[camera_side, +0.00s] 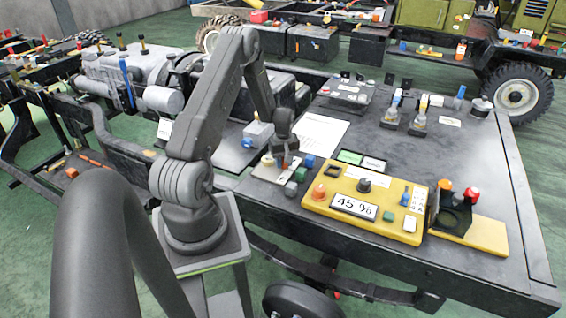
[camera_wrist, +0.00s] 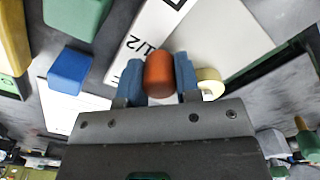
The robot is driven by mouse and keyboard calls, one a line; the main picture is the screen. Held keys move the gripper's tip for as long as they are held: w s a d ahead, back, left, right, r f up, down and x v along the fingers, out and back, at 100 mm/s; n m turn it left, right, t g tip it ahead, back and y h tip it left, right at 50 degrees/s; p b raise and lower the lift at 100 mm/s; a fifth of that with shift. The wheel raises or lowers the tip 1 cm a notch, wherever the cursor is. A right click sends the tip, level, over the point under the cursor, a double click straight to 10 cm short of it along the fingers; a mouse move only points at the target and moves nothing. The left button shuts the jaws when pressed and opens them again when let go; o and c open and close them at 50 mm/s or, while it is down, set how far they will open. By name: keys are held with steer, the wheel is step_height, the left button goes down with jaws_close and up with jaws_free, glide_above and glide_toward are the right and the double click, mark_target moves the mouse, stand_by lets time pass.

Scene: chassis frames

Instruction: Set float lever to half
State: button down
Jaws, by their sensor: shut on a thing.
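My gripper (camera_side: 286,158) reaches down over a small pale panel (camera_side: 264,174) left of the yellow control box in the side view. In the wrist view my gripper's blue fingertips (camera_wrist: 159,78) are shut on an orange-brown lever knob (camera_wrist: 159,72), one on each side. A white label plate (camera_wrist: 148,38) with "1/2" printed on it lies just beyond the knob. The lever's shaft is hidden behind the knob and fingers, so its exact setting cannot be told.
A cream round knob (camera_wrist: 211,84) sits close right of the fingers. A blue block (camera_wrist: 70,68) and a green block (camera_wrist: 76,14) stand to the left. The yellow box (camera_side: 365,200) bears knobs and a "45 %" display (camera_side: 354,207). The bench's right part (camera_side: 490,165) is mostly clear.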

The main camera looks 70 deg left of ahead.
stand_by(0.3)
steer(key=c, duration=0.8)
jaws_free()
step_height(320, 180, up, 14)
steer(key=shift+f, duration=0.1)
